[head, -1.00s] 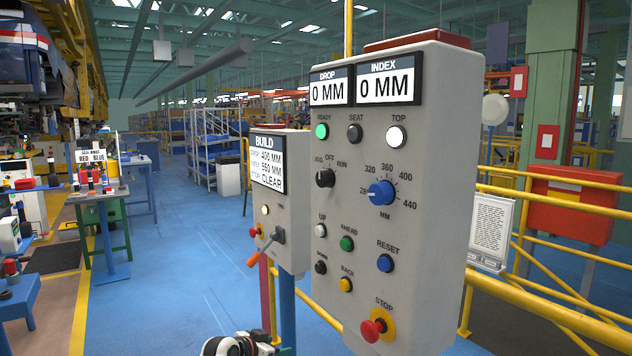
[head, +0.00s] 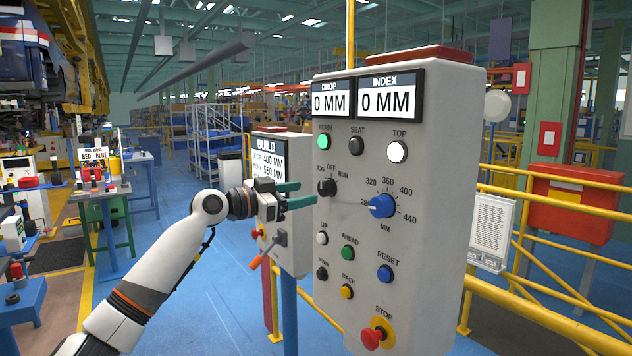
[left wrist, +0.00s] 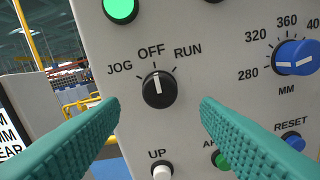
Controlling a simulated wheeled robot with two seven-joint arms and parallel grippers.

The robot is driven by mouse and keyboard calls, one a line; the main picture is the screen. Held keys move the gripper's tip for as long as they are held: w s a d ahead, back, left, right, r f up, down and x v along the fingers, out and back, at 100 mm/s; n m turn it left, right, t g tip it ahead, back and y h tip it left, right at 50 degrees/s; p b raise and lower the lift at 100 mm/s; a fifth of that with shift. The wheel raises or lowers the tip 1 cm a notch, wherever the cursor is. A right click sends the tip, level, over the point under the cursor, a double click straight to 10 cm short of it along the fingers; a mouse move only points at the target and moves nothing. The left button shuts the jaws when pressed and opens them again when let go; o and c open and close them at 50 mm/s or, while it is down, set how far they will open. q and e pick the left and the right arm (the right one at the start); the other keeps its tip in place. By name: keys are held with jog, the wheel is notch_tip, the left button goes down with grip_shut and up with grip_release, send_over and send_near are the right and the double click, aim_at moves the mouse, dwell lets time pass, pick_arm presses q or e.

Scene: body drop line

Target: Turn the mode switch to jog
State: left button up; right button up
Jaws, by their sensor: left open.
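The mode switch (head: 327,188) is a black round knob with a white pointer line, on the upper left of the grey control box (head: 425,260). In the left wrist view the knob (left wrist: 159,89) sits under the labels JOG, OFF and RUN, and its pointer is up at OFF. My left gripper (head: 306,194) has teal fingers and is open and empty, just left of the knob in the head view. In the left wrist view its fingers stand either side of the knob, with clear gaps and no visible contact. My right gripper is not in view.
A blue dial (head: 383,205) is right of the switch, and several push buttons are below it. A red STOP button (head: 372,337) is at the bottom. The BUILD box (head: 293,235) stands behind my left gripper, partly hidden. Yellow rails (head: 530,299) run to the right.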

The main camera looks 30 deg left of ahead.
aim_at(321, 190)
pick_arm(q)
jog(key=p+x, duration=0.1)
jog(key=x, duration=0.3)
jog(key=shift+w+r, duration=0.1)
jog(key=shift+w+d, duration=0.2)
jog(key=shift+w, duration=0.25)
jog(key=c, duration=1)
